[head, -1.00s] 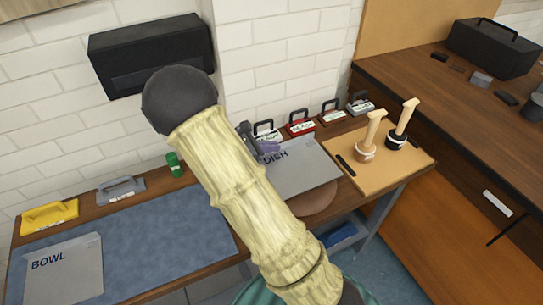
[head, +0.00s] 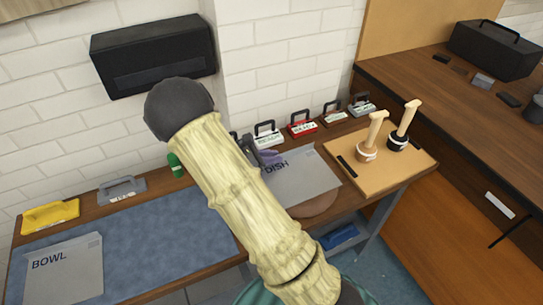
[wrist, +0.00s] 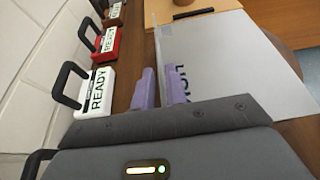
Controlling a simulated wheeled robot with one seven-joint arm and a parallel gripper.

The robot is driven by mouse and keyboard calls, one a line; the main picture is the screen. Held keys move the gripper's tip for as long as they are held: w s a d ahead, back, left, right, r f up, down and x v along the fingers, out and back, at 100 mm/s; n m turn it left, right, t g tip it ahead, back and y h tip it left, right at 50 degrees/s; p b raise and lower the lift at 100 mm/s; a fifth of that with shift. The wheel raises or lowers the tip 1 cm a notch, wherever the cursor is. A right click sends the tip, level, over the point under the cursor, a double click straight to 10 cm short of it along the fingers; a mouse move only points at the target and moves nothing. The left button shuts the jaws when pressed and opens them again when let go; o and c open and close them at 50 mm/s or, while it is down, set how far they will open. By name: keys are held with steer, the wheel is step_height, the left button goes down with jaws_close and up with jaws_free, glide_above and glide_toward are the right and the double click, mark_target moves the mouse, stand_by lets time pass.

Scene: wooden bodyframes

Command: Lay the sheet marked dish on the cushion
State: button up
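The grey sheet marked DISH (head: 305,178) is at the middle right of the bench in the head view. It also shows in the wrist view (wrist: 225,60), with its lettering partly behind a finger. My gripper (head: 268,157) has purple fingers, which also show in the wrist view (wrist: 162,88). They are shut on the sheet's near-wall edge, one finger on each side. A round brown cushion (head: 318,206) shows beneath the sheet's front edge; most of it is covered. I cannot tell whether the sheet touches it all over.
Several READY-tagged boxes, one red (head: 302,127), line the wall beside my gripper. A tan board (head: 410,168) with two wooden-handled tools stands to the right. A blue mat (head: 140,225) with a BOWL sheet (head: 65,275) lies left. A green can (head: 175,165) stands behind my arm.

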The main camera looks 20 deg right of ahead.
steer(key=shift+o, duration=0.6)
steer(key=shift+r, duration=0.25)
steer(key=v, duration=1.2)
steer(key=shift+d, duration=0.1)
